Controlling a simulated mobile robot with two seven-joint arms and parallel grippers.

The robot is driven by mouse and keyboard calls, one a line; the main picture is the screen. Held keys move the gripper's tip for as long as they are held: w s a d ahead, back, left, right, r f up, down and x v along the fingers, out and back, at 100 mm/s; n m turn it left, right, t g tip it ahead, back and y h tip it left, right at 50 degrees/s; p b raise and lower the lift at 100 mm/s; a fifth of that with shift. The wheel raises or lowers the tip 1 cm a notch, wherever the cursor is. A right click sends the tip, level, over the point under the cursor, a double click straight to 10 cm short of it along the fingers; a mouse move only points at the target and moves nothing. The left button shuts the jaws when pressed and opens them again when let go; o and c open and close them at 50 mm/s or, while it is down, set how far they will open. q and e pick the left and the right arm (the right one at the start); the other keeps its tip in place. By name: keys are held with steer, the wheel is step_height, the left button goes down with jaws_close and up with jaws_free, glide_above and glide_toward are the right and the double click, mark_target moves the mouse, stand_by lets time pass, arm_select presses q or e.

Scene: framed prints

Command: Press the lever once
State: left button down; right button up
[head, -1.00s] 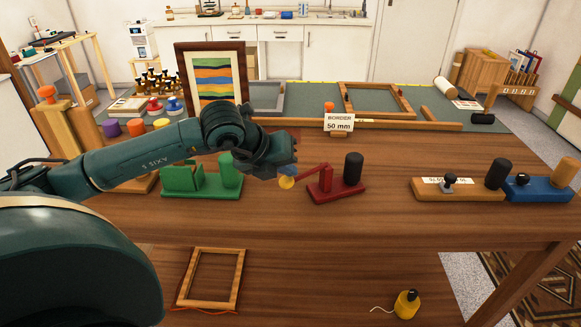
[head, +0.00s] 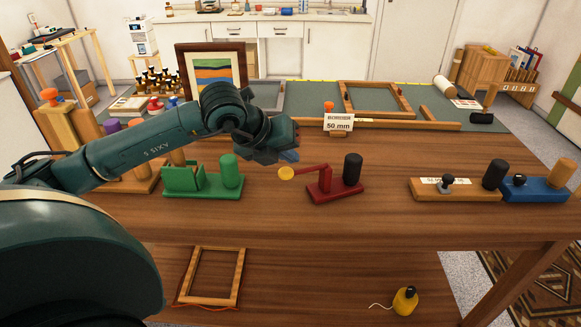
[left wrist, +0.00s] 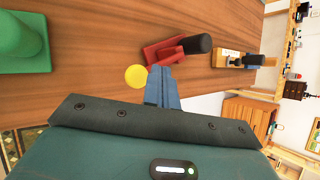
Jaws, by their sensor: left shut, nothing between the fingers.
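The lever is a red arm (head: 308,170) with a round yellow knob (head: 285,173), mounted on a red base (head: 336,190) that also carries a black post (head: 352,169). The lever arm slopes slightly down to the left toward its knob. My left gripper (head: 289,156) is shut and empty, just above the yellow knob, with a small gap showing in the head view. In the left wrist view the blue fingers (left wrist: 160,86) are together beside the yellow knob (left wrist: 136,76), with the red base (left wrist: 165,51) beyond. My right gripper is not in view.
A green block with a post (head: 204,182) stands left of the lever. A wooden base with a knob (head: 455,189) and a blue one (head: 540,189) stand to the right. A framed print (head: 211,66) stands behind my arm. The table in front is clear.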

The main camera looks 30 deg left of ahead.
mark_target(290, 171)
arm_select(q)
steer(key=shift+w+d+r+p, duration=0.15)
steer(key=shift+r+p, duration=1.4)
steer(key=shift+r, duration=1)
steer(key=shift+f, duration=0.1)
